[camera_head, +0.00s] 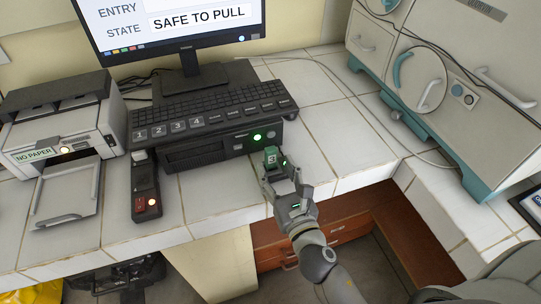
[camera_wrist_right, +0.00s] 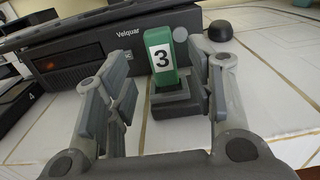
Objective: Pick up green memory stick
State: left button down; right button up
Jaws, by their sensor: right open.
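The green memory stick (camera_head: 271,155) has a white label with a black 3. It stands upright in a dark holder at the front right of the black computer unit. In the right wrist view the stick (camera_wrist_right: 162,58) stands between the fingers of my right gripper (camera_wrist_right: 160,95), nearer the right finger. My right gripper (camera_head: 283,175) is open around the stick's holder. I cannot tell whether a finger touches it. My left gripper is not in view.
The black computer unit (camera_head: 215,142) with a green light stands behind the stick, under a keyboard (camera_head: 205,107). A monitor (camera_head: 175,22) reads "SAFE TO PULL". A printer (camera_head: 62,130) and a dark box with a red switch (camera_head: 146,203) stand left. The tiles (camera_head: 345,140) to the right are clear.

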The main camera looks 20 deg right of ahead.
aim_at(272, 159)
jog(key=w+p, duration=0.1)
jog(key=w, duration=0.3)
jog(key=shift+w+r, duration=0.15)
jog(key=shift+w, duration=0.15)
jog(key=shift+w+p, duration=0.3)
jog(key=shift+w, duration=0.05)
jog(key=c, duration=0.9)
